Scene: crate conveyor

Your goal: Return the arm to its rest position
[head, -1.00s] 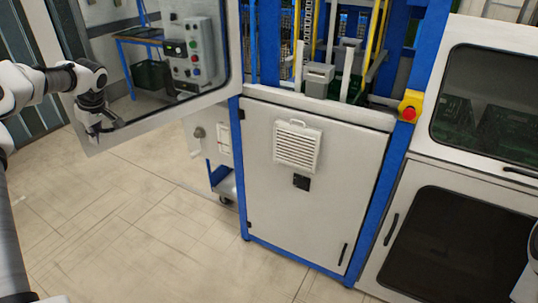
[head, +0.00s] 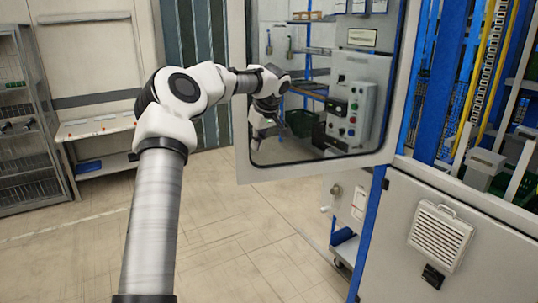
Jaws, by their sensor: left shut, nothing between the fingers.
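My left arm (head: 152,225) rises from the bottom of the head view and bends at the elbow to the right. Its gripper (head: 260,138) hangs down, dark and small, in front of the left side of the open cabinet door (head: 305,172). The gripper is shut and holds nothing. I cannot tell whether it touches the door. My right gripper is not in view.
A grey control box (head: 352,112) with coloured buttons shows within the door's window. The white cabinet (head: 405,225) with blue posts stands at the right. A wire rack (head: 22,120) and a bench (head: 95,128) stand at the left. The tiled floor (head: 230,245) is clear.

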